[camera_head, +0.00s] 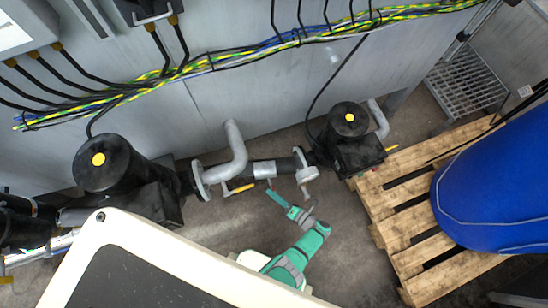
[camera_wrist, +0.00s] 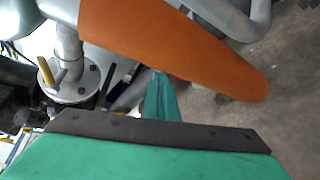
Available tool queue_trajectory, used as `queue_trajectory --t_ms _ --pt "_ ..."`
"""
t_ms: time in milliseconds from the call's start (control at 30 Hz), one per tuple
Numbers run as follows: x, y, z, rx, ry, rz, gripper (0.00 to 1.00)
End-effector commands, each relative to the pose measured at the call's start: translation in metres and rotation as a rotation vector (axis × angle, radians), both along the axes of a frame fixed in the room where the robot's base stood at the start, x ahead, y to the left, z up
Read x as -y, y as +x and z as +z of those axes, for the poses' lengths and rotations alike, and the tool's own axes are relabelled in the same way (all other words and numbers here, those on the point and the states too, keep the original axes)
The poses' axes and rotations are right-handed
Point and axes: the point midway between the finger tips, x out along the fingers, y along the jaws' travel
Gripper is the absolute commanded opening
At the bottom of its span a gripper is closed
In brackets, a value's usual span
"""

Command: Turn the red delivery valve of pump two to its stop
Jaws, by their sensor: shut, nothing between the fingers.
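In the wrist view a large orange-red, rounded, lever-like piece (camera_wrist: 170,42) crosses the top, close to the camera. It may be the red valve's handle; I cannot see what it is fixed to. My gripper (camera_wrist: 160,85) shows below it, green and shut, with nothing held. Its fingers end near the lever's lower edge; I cannot tell whether they touch. In the head view my gripper (camera_head: 276,197) is low, just in front of the pipe between two black pumps, left (camera_head: 120,165) and right (camera_head: 350,125). No number shows on either pump, and no red lever is clear there.
A grey curved pipe (camera_head: 237,150) rises between the pumps. A yellow handle (camera_head: 240,189) sits beside it. A wooden pallet (camera_head: 400,215) bears a blue drum (camera_head: 500,180) at the right. The floor (camera_head: 345,240) between my arm and the pallet is clear.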

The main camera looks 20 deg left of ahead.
Motion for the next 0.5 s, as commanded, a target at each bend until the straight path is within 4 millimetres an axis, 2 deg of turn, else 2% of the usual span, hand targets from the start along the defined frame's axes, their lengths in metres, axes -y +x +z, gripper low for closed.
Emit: queue_trajectory --t_ms 500 --pt "0.0065 0.0077 0.0018 0.005 -0.002 -0.007 0.00"
